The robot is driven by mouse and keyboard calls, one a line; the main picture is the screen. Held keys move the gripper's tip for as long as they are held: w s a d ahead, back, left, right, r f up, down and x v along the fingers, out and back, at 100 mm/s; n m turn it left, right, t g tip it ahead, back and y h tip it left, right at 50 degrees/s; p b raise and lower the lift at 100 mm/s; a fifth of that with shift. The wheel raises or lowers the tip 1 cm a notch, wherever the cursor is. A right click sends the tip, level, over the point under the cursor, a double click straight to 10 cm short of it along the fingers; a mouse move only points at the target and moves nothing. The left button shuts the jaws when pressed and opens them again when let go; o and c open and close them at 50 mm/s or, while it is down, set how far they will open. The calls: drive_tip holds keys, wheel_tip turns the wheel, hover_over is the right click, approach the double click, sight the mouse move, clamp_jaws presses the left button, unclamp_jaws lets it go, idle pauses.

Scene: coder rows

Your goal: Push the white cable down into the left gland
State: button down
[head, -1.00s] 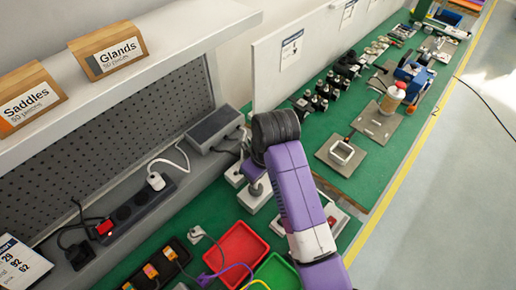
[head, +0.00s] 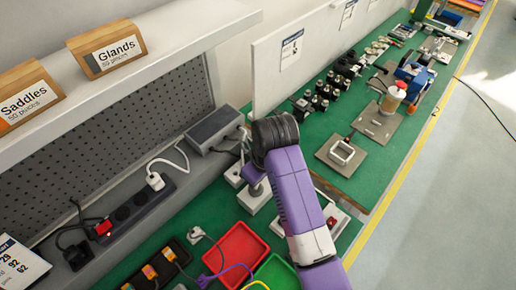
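My purple arm reaches down over the green bench, and its dark wrist joint bends toward pale grey blocks. My gripper (head: 255,184) is small and mostly hidden under the wrist, just over a pale block (head: 256,203); its fingers cannot be made out. A second pale block (head: 234,174) stands just behind and to the left. The glands cannot be told apart here, and whether the gripper holds a cable is hidden. A white cable with a plug (head: 155,181) runs to a black power strip; I cannot tell whether it is the task's cable.
A red tray (head: 237,247) and a green tray (head: 277,270) lie in front of the blocks. A grey box (head: 214,128) stands on the ledge behind. A white panel (head: 280,60) rises behind the bench. Metal plates, a bottle (head: 393,97) and black fittings lie farther right.

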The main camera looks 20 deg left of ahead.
drive_tip(key=shift+f, duration=0.45)
idle(0.5)
drive_tip(key=c, duration=1.3)
unclamp_jaws()
drive_tip(key=shift+o, duration=0.2)
